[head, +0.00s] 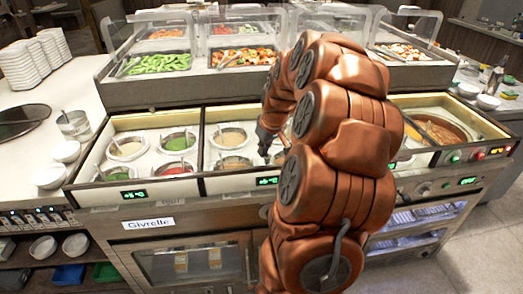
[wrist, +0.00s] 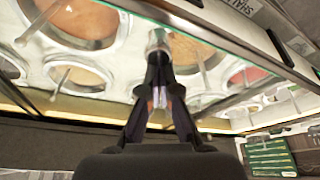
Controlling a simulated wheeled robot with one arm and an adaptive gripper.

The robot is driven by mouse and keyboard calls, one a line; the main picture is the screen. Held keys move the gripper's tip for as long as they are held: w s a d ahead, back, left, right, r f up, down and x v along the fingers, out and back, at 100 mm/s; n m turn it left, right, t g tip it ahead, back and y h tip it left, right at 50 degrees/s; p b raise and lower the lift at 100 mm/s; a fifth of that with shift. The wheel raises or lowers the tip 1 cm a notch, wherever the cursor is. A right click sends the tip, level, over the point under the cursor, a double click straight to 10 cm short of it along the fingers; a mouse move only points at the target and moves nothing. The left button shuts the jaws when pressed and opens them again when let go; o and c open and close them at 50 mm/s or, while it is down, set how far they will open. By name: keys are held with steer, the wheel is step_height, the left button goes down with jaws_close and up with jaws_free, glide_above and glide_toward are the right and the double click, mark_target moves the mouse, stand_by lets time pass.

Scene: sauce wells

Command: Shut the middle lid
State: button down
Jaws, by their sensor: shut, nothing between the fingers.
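The middle section (head: 205,150) of the sauce counter stands open in the head view, with sauce wells showing in it. Its right part is hidden behind my arm. I cannot clearly make out the middle lid or its edge. My gripper (head: 264,153) points down over the right of the visible wells, near the front rim. In the wrist view my gripper (wrist: 158,48) has its fingertips together and empty, in front of sauce wells (wrist: 190,50). I cannot tell whether the tips touch anything.
The left section (head: 92,165) is open with several sauces. The right section (head: 480,120) holds a large brown pan. Food trays under clear guards (head: 265,20) stand behind. Stacked plates (head: 35,60) and bowls sit on the left counter. Free floor shows at the lower right.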

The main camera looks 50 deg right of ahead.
mark_target(254, 151)
steer(key=shift+s+a+f, duration=0.15)
steer(key=shift+f, duration=0.05)
steer(key=shift+w, duration=0.4)
steer(key=w, duration=0.1)
steer(key=w+d, duration=0.1)
steer(key=w, duration=0.1)
steer(key=shift+w, duration=0.2)
steer(key=b+v, duration=0.2)
steer(key=v, duration=0.8)
steer(key=shift+w+r, duration=0.1)
